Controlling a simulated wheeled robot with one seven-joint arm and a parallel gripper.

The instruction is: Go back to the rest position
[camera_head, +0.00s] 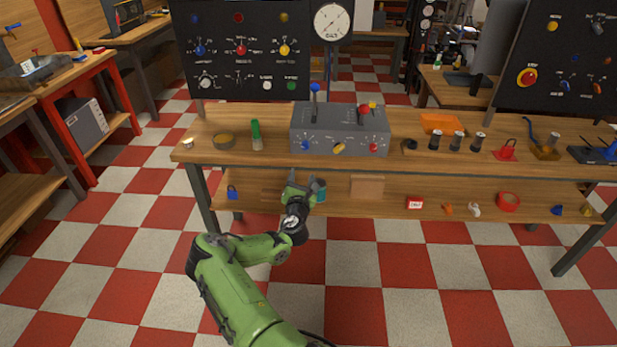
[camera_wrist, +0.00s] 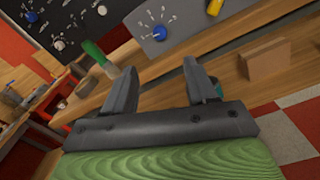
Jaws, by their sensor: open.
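My gripper (camera_head: 303,183) is at the end of my green arm, in front of the long wooden workbench, around the height between its top and lower shelf. In the wrist view my gripper (camera_wrist: 160,85) shows two grey fingers spread apart, with nothing between them. Beyond the fingers are the front edge of the bench and the grey control box (camera_wrist: 165,22) with its knobs. In the head view the grey control box (camera_head: 310,143) stands on the bench top, apart from my gripper.
The checkered floor (camera_head: 400,270) right of my arm is clear.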

